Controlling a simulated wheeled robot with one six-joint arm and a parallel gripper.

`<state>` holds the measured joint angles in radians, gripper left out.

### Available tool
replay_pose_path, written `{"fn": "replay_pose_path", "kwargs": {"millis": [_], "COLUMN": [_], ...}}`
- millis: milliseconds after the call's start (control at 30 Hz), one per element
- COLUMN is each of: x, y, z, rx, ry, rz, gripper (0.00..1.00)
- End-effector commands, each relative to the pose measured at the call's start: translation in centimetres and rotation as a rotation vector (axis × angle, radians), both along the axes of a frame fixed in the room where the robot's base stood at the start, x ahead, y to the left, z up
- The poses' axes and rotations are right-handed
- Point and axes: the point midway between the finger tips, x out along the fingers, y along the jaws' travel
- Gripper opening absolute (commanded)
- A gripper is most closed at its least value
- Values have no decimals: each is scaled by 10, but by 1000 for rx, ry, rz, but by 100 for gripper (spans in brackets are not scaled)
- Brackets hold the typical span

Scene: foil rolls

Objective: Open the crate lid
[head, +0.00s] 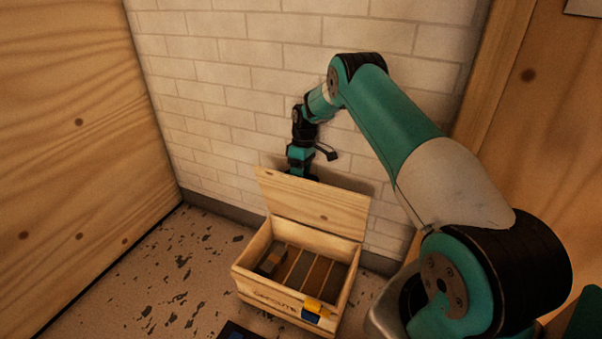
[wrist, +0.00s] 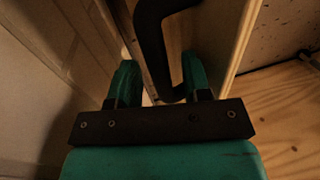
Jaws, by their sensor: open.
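The wooden crate (head: 247,282) stands on the floor by the brick wall. Its lid (head: 312,208) is swung up, standing nearly upright and leaning back at the rear of the crate, so the inside shows. In the head view my gripper is behind the lid's top edge, with its fingers hidden. In the wrist view my gripper (wrist: 160,78) is open, its two teal fingers apart. A black bent bar (wrist: 150,35), apparently a lid handle, lies between or just beyond the fingers; contact cannot be told. A pale wooden edge (wrist: 244,35), likely the lid's, runs beside the right finger.
The crate has several slots with dark contents (head: 317,272) and a yellow item (head: 319,308) at its front right. The brick wall (head: 235,75) is close behind the lid. A wooden panel (head: 75,150) stands left. Speckled floor (head: 170,275) left of the crate is clear.

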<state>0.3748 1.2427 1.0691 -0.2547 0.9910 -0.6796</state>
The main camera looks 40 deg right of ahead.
Motion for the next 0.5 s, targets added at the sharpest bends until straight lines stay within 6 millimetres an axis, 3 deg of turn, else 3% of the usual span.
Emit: {"fn": "replay_pose_path", "kwargs": {"millis": [167, 500], "x": [1, 0], "y": [-1, -1], "z": [24, 112], "rx": [-1, -1], "ry": [-4, -2], "rz": [-2, -1], "gripper": [44, 44]}}
